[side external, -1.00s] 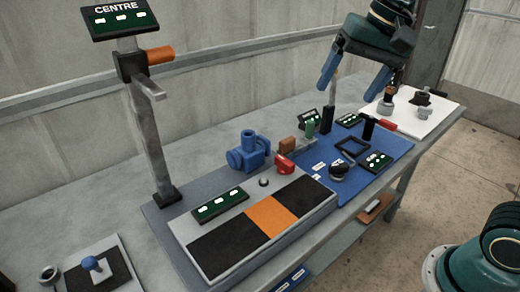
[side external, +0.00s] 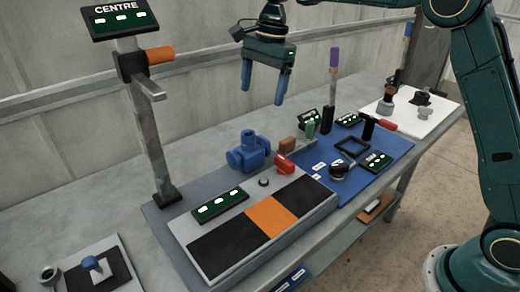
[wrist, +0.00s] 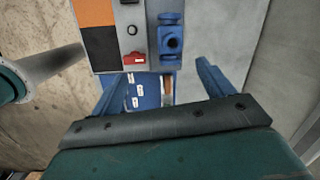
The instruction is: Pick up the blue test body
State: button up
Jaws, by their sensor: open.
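The blue test body (side external: 249,151) is a valve-like block with a round port. It sits upright at the back of the grey fixture base, left of a red part. It also shows in the wrist view (wrist: 171,36), at the top, beyond my fingertips. My gripper (side external: 263,96) is open and empty, with its two blue fingers pointing down. It hangs above the bench, up and slightly right of the test body in the side view, clear of it. In the wrist view the two fingers stand wide apart at left and right.
A grey fixture (side external: 203,240) with black and orange pads lies in front. A post with a "CENTRE" display (side external: 119,19) stands at left. A red part (side external: 284,163) and a brown block (side external: 287,145) sit close to the test body. A blue mat (side external: 396,150) with tools lies right.

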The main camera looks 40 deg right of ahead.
aim_at(249, 147)
jog(key=w+f+m, duration=0.1)
jog(key=f, duration=0.1)
jog(key=w+f+m, duration=0.1)
jog(key=w+f, duration=0.1)
jog(key=shift+w+a+g, duration=0.2)
jog(key=shift+w+g, duration=0.1)
jog(key=shift+f, duration=0.2)
jog(key=shift+a+f, duration=0.15)
jog(key=shift+f, duration=1.25)
jog(key=shift+a+f, duration=0.2)
jog(key=shift+f, duration=1.15)
jog(key=shift+a+f, duration=0.15)
jog(key=shift+f, duration=1.25)
jog(key=shift+f, duration=0.1)
jog(key=shift+s+a+f, duration=0.1)
jog(key=shift+a+f, duration=0.05)
jog(key=shift+f, duration=1.1)
jog(key=shift+a+f, duration=0.1)
jog(key=shift+f, duration=1.1)
